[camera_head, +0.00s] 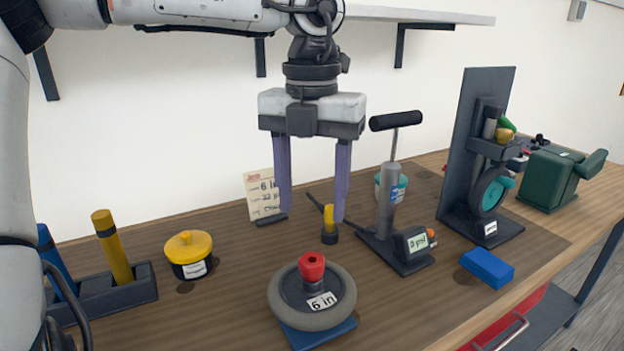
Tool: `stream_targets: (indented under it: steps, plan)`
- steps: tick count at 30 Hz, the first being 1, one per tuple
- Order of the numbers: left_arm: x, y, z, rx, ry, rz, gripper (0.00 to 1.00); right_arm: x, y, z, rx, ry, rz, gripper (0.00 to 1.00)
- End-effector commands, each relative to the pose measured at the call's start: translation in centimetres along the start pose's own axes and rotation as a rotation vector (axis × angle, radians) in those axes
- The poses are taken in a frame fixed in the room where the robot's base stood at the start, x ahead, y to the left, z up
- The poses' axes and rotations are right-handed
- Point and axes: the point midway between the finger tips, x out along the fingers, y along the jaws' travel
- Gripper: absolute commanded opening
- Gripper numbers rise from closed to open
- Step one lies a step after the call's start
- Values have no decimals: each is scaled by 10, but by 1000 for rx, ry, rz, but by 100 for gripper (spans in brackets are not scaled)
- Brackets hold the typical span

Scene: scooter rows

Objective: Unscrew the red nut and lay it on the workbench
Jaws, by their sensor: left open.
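The red nut (311,266) sits on top of the upright post at the middle of a grey wheel (335,310) labelled "6 in". The wheel lies flat on a blue base on the wooden workbench (220,325). My left gripper (312,218) hangs from above with its two purple fingers pointing down and spread apart. It is open and empty. In the picture its fingertips are above the red nut, apart from it; the distance in depth is hard to tell. My right gripper is not in view.
A floor pump (388,205) with a gauge stands right of the wheel. A small yellow-and-black piece (329,220) stands behind the wheel. A yellow-lidded pot (189,252) and a tool holder (112,292) are left. A blue block (487,268) lies right.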

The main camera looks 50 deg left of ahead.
Motion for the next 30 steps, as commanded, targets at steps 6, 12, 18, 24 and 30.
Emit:
stream_targets:
  steps: [6,12,18,24,30]
  plan:
    - [0,0,0,174,0,-1,54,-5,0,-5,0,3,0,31]
    - [0,0,0,175,-1,0,50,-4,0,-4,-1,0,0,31]
    - [2,2,1,323,-2,4,46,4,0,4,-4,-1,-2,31]
    - [2,4,2,471,0,4,46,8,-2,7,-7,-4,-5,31]
    - [28,5,1,476,4,3,46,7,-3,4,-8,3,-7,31]
